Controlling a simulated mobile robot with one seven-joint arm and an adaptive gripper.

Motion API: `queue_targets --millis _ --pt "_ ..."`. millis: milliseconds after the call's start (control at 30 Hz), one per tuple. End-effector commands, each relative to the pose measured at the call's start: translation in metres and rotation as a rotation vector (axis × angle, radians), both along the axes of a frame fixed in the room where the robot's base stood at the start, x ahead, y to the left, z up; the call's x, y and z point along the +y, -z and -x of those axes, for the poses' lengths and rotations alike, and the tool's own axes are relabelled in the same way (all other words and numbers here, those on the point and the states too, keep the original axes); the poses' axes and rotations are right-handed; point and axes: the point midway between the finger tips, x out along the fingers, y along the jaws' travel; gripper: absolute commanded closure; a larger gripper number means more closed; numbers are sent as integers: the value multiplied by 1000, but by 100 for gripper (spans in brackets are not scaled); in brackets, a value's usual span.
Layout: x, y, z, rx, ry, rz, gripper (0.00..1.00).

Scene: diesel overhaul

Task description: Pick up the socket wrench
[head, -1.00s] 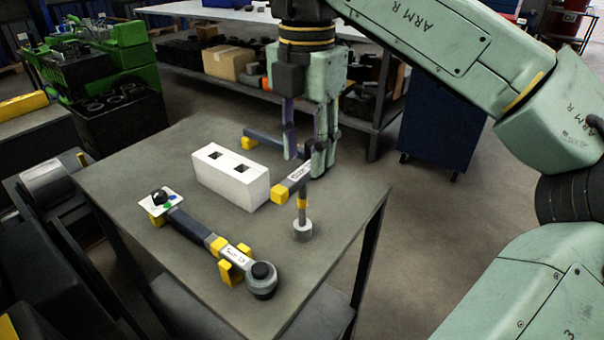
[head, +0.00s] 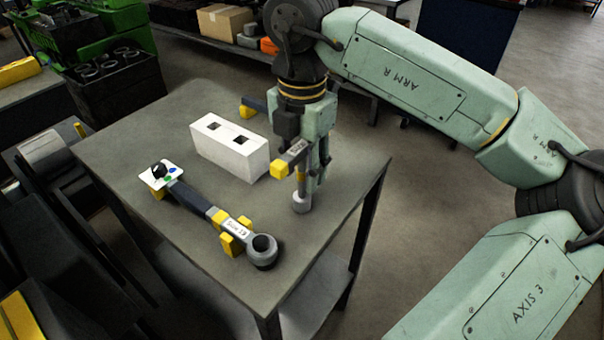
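The socket wrench (head: 297,153) has a dark handle, yellow blocks and a pale label. It lies toward the table's right side, partly hidden behind the white block and my gripper. An upright shaft with a grey socket (head: 302,203) stands below its near end. My gripper (head: 317,178) points down at this end, its fingers beside and behind the labelled part and the shaft. One finger is largely hidden, so I cannot tell whether they are closed on it. A second wrench (head: 205,207) with a ring head (head: 262,250) lies in front on yellow supports.
A white block (head: 230,150) with two square holes stands mid-table.

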Motion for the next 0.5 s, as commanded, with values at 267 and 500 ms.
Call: queue_targets --millis 267,500 --pt "0 5 0 -1 1 0 64" --pt "0 5 0 -1 1 0 79"
